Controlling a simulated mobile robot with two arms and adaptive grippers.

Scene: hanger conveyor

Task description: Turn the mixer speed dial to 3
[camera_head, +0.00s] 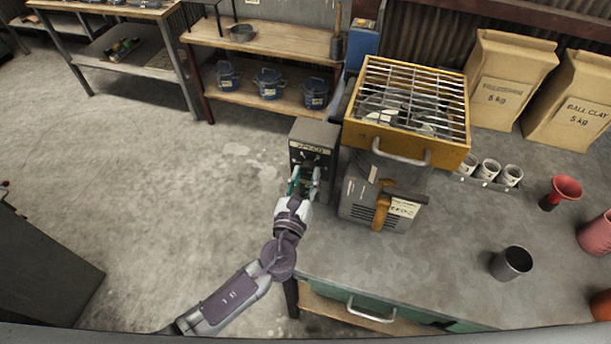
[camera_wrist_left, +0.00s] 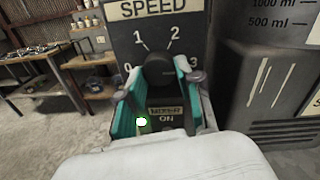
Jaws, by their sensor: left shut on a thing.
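The speed dial (camera_wrist_left: 158,69) is a round black knob on the grey control box (camera_head: 313,137). In the left wrist view the scale around it reads 0, 1, 2 and 3 under a SPEED label (camera_wrist_left: 153,9). I cannot make out where the dial's pointer is. My left gripper (camera_head: 304,178) is at the front of the box, with its teal fingers on either side of the dial, shut on it. A MIXER ON label (camera_wrist_left: 166,114) with a green light (camera_wrist_left: 142,122) sits below the dial, between the fingers. My right gripper is not in view.
The mixer (camera_head: 370,209), with a yellow grated top (camera_head: 455,155), stands right of the box on the grey bench (camera_head: 440,280). Small cups (camera_head: 489,169), a red funnel (camera_head: 566,188) and a metal cup (camera_head: 512,262) are farther right. Open floor lies to the left.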

